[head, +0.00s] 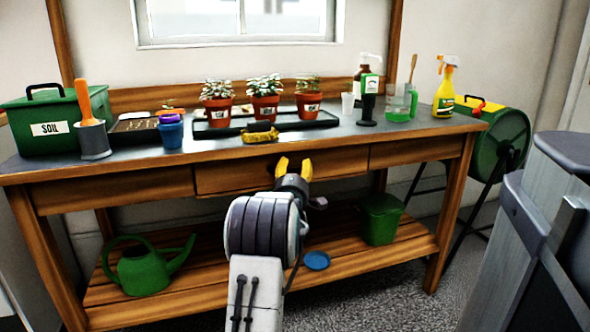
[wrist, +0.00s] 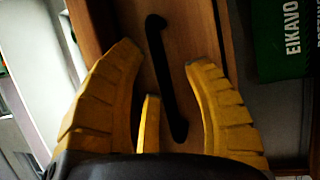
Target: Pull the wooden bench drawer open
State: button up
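The wooden bench (head: 110,190) has a middle drawer (head: 228,177) whose front looks about flush with the bench frame. In the wrist view the drawer front (wrist: 190,30) carries a dark bar handle (wrist: 162,85). My gripper (head: 294,168) is in front of the drawer's right part and hides some of it. In the wrist view my gripper (wrist: 165,58) is open, with its yellow fingers on either side of the handle. The handle's lower end lies between them. I cannot tell whether any finger touches it.
The benchtop holds a green SOIL box (head: 45,108), potted plants on a black tray (head: 325,118), bottles and a yellow sprayer (head: 445,88). The lower shelf holds a watering can (head: 145,270) and a green bin (head: 381,220). A green drum (head: 500,135) stands right.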

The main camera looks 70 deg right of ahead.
grip_shut()
dwell(0.3)
jog(key=shift+a+f, duration=0.1)
